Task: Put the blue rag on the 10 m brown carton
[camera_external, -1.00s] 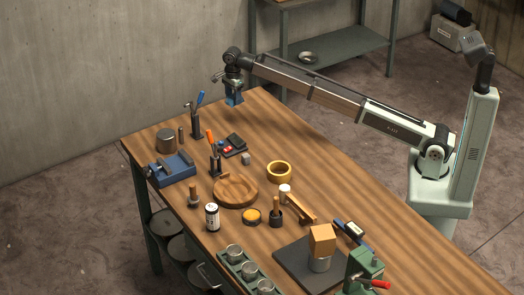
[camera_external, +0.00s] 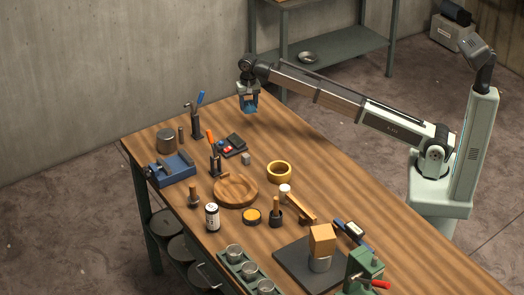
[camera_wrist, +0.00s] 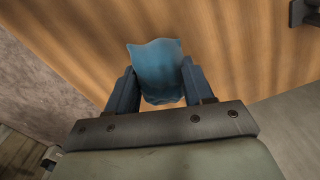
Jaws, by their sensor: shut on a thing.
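My gripper (camera_external: 248,108) is above the far end of the wooden table (camera_external: 300,150). It is shut on the blue rag (camera_external: 249,105), which hangs in a small bunch between the fingers. In the wrist view the blue rag (camera_wrist: 160,72) sits between the two dark blue fingers, over bare wood. A brown carton (camera_external: 322,238) shows near the front right of the table. My gripper is far from the carton. Any writing on the carton is too small to read.
Between them stand a yellow tape ring (camera_external: 279,171), a wooden bowl (camera_external: 236,190), a wooden block (camera_external: 300,208) and a dark cup (camera_external: 276,217). A green vise (camera_external: 364,270) is right of the carton. The table's far right is clear.

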